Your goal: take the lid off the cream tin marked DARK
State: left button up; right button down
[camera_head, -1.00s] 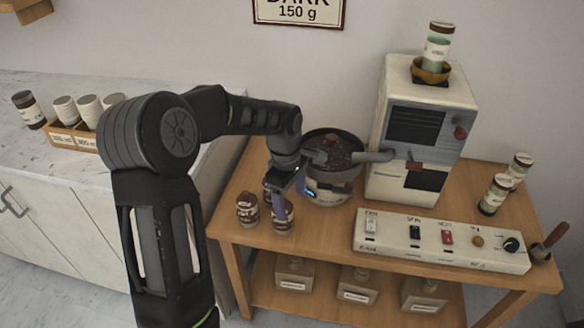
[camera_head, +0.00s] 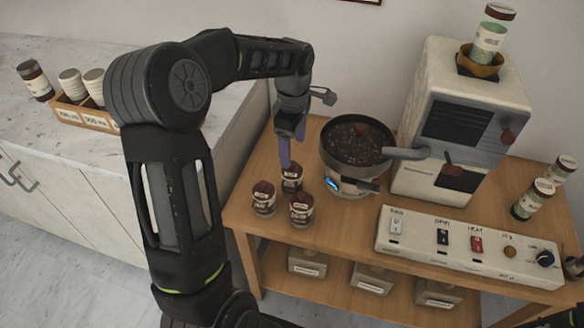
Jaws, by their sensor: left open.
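Three small cream tins with dark brown lids stand close together on the left of the wooden cart: a left one (camera_head: 264,198), a front one (camera_head: 301,210) and a back one (camera_head: 291,178). Their labels are too small to read, so I cannot tell which is marked DARK. All three look lidded. My left gripper (camera_head: 288,156) is open and points down over the back tin. Its finger hides a little of that tin's top; I cannot tell whether they touch. My right gripper is not in view.
A pan of dark beans (camera_head: 357,145) sits on a round base right of the tins. A cream machine (camera_head: 462,120) and a switch panel (camera_head: 465,247) stand further right. Green-banded tins (camera_head: 533,200) stand at the right. A wooden rack of cups (camera_head: 82,113) is on the left counter.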

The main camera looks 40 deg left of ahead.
aim_at(293, 163)
pick_arm(q)
jog(key=shift+f, duration=0.8)
jog(key=shift+s+f+p, duration=0.1)
jog(key=shift+f+p, duration=0.55)
jog(key=shift+f, duration=1.95)
jog(key=c, duration=1.4)
jog(key=shift+r, duration=0.1)
jog(key=shift+c, duration=0.2)
notch_tip(293, 163, up, 10)
jog(key=shift+f+b, duration=0.1)
jog(key=shift+b, duration=0.5)
